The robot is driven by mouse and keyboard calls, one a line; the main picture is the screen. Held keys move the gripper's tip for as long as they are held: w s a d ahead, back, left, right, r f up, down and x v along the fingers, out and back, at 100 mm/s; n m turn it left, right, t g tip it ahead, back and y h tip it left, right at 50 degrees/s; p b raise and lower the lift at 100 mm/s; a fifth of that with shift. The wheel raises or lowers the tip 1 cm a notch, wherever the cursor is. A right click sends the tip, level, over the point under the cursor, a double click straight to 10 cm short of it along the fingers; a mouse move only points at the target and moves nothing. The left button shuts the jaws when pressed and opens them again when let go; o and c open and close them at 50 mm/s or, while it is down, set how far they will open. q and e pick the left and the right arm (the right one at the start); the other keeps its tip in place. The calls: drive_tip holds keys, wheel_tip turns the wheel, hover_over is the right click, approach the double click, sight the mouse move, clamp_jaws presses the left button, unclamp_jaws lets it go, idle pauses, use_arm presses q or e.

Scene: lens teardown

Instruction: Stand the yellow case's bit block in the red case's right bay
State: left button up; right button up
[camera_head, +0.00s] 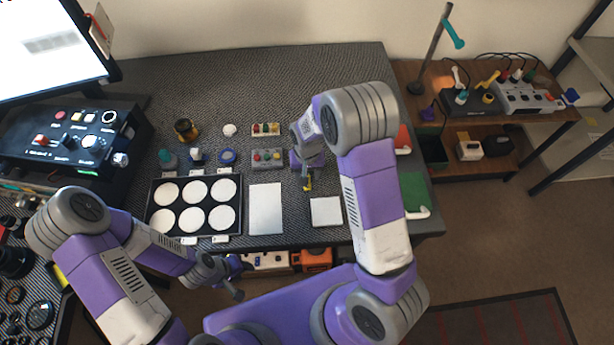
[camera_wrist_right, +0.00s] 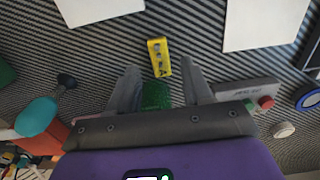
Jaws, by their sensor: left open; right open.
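A small yellow block or case (camera_wrist_right: 160,57) with a row of dark marks lies on the ribbed mat in the right wrist view. It also shows in the head view (camera_head: 308,184), just on the near side of my right gripper (camera_head: 307,170). My right gripper is open over the mat; in the wrist view its fingers (camera_wrist_right: 160,85) stand apart, with a green piece (camera_wrist_right: 157,95) visible between them. I cannot tell which piece is the bit block. A red object (camera_head: 403,140) at the bench's right edge is partly hidden by my right arm. My left gripper (camera_head: 238,280) is open, low near the front edge.
A black tray (camera_head: 151,207) with white discs, a white sheet (camera_head: 265,208) and a white square (camera_head: 326,211) lie on the bench. A grey box (camera_head: 267,159) with coloured knobs stands left of my right gripper. A green item (camera_head: 414,193) lies at the right edge.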

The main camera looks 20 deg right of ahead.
wheel_tip(320, 180, up, 8)
drive_tip(key=p, duration=0.1)
drive_tip(key=shift+r+p, duration=0.25)
drive_tip(key=shift+p, duration=0.1)
drive_tip(key=shift+o, duration=0.5)
drive_tip(key=shift+r, duration=0.3)
drive_tip(key=t+b, duration=0.2)
drive_tip(key=t, duration=0.1)
hover_over(306, 189)
drive_tip(key=shift+h, duration=0.3)
wheel_tip(306, 189, down, 5)
drive_tip(key=shift+r, duration=0.15)
drive_tip(key=shift+s+d+f+t+h+b, duration=0.35)
drive_tip(key=shift+d+f+t+b, duration=0.3)
drive_tip(key=shift+f+b, duration=0.25)
drive_tip(key=b+x, duration=0.1)
drive_tip(key=x, duration=0.1)
drive_tip(key=b+x, duration=0.1)
drive_tip(key=x, duration=0.1)
drive_tip(key=b+x, duration=0.1)
drive_tip(key=x, duration=0.1)
drive_tip(key=shift+w+a+f, duration=0.15)
drive_tip(key=shift+w+a, duration=0.25)
